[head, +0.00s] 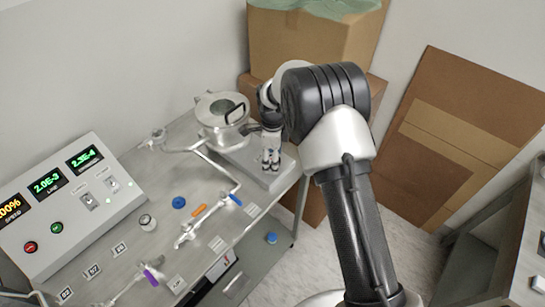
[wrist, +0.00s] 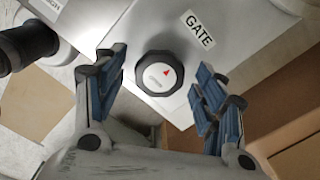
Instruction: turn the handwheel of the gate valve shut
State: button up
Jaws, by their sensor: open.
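My gripper (wrist: 160,90) is open, with blue-padded fingers to the left and right of the handwheel and visible gaps on both sides. In the head view my gripper (head: 270,158) points down over the grey block (head: 258,178) at the right end of the bench; the handwheel is hidden there.
A round metal chamber (head: 221,112) stands close to the left of my gripper. Pipes with orange and blue handles (head: 200,209) run along the metal bench. Cardboard boxes (head: 300,45) stand behind my arm.

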notch_tip(320, 180, up, 12)
dwell(0.6)
jog(key=s+d+r+n+t+b, duration=0.2)
jog(key=s+d+r+n, duration=0.7)
jog(key=s+r, duration=0.5)
jog(key=s+d+f+n+t+b, duration=0.1)
jog(key=s+d+n, duration=0.3)
jog(key=s, duration=0.6)
jog(key=s+d+f+n+t+b, duration=0.1)
jog(key=s+d+n, duration=0.3)
jog(key=s, duration=0.6)
jog(key=shift+n+t, duration=0.3)
jog(key=shift+n, duration=0.7)
